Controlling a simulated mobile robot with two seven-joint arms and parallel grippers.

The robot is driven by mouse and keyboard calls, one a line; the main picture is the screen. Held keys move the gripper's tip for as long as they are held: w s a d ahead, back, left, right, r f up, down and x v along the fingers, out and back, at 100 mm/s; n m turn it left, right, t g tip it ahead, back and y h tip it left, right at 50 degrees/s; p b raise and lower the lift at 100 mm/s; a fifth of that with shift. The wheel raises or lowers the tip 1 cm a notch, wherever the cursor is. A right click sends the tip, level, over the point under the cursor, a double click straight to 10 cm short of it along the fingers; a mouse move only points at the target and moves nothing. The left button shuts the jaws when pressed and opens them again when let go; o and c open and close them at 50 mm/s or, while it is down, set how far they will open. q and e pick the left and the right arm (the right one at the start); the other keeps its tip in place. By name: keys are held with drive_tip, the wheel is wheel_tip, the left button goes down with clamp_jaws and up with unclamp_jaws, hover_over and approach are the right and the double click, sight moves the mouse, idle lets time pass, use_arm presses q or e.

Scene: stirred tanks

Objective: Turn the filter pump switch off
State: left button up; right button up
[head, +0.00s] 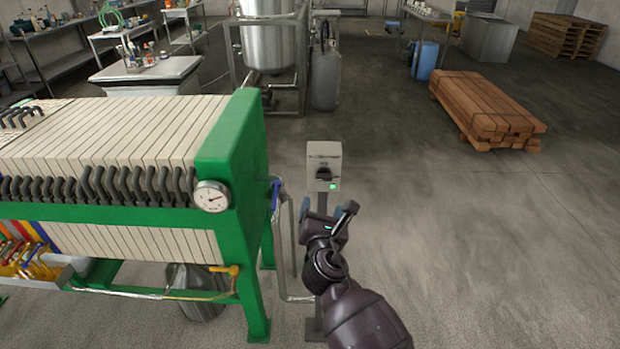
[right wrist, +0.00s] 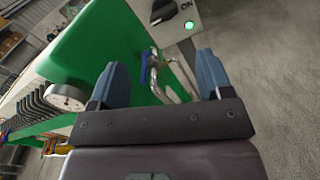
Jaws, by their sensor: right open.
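The filter pump switch is a grey box (head: 324,158) on a post beside the filter press. Its black rotary knob (head: 323,173) sits on the front face, and a green lamp (head: 333,186) below it is lit. In the right wrist view the knob (right wrist: 163,12) shows at the top edge, with the lit lamp (right wrist: 189,25) and part of the word "ON". My right gripper (head: 330,212) is open and empty, below and in front of the box, apart from the knob. The right wrist view shows its two blue fingers (right wrist: 165,80) spread. My left gripper is not in view.
The green filter press (head: 230,140) with pale plates and a pressure gauge (head: 212,196) stands just left of the switch. A thin pipe (head: 283,240) runs between them. The floor right of the post is clear up to stacked timber (head: 485,108).

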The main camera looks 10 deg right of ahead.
sight(324, 180)
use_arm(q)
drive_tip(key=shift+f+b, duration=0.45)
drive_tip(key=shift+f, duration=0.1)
use_arm(e)
drive_tip(key=w+d+n, duration=0.1)
drive_tip(key=w, duration=0.2)
drive_tip(key=w+d+n, duration=0.1)
drive_tip(key=w, duration=0.3)
drive_tip(key=w+d+n, duration=0.1)
drive_tip(key=w, duration=0.2)
drive_tip(key=shift+w+d+r+n, duration=0.1)
drive_tip(key=shift+w+d+n, duration=0.1)
drive_tip(key=shift+n, duration=0.1)
drive_tip(key=c, duration=0.9)
